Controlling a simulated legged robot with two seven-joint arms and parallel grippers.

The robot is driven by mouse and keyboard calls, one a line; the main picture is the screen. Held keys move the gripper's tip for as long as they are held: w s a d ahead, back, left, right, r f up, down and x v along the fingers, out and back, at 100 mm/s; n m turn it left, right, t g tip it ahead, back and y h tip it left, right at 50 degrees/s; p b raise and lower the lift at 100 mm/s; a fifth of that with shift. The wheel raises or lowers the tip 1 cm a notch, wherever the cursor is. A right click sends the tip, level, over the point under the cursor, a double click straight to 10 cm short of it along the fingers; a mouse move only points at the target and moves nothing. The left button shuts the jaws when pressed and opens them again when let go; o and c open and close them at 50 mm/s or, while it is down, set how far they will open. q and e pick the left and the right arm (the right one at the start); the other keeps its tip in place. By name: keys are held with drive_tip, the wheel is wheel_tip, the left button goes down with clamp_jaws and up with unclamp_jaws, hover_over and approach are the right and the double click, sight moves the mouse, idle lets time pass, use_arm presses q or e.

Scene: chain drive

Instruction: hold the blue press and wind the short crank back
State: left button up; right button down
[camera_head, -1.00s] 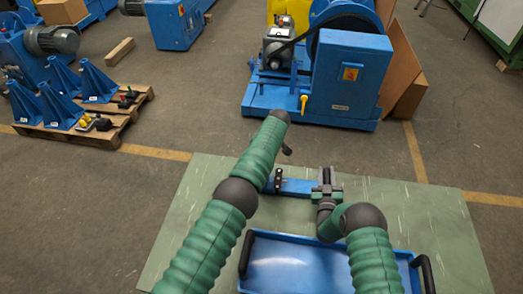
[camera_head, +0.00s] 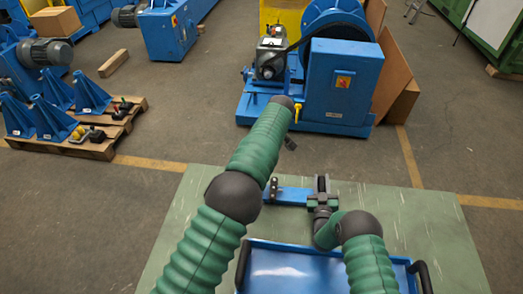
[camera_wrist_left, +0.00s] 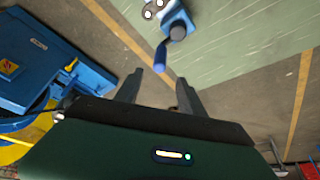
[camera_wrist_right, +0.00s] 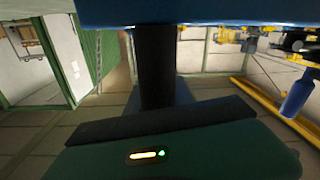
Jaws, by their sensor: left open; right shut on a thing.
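In the right wrist view, dark fingers meet a blue body (camera_wrist_right: 200,12) at the top. My left gripper (camera_head: 290,144) is above and beyond the press. In the left wrist view its fingers (camera_wrist_left: 159,80) are apart and empty. A small blue crank handle (camera_wrist_left: 160,56) with a dark hub lies just past the fingertips.
A blue machine (camera_head: 347,85) stands beyond on the floor. Bare mat lies to the right.

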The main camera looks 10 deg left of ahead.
use_arm(q)
drive_tip(key=w+f+m, duration=0.1)
drive_tip(key=f, duration=0.2)
drive_tip(key=w+a+f+m+h, duration=0.1)
drive_tip(key=f+m, duration=0.1)
drive_tip(key=f, duration=0.2)
drive_tip(key=w+a+f+m, duration=0.1)
drive_tip(key=f, duration=0.3)
drive_tip(key=shift+a+t+h, duration=0.15)
drive_tip(key=shift+t+h, duration=0.15)
drive_tip(key=shift+t, duration=0.1)
drive_tip(key=shift+r, duration=0.1)
drive_tip(key=shift+c, duration=0.4)
clamp_jaws()
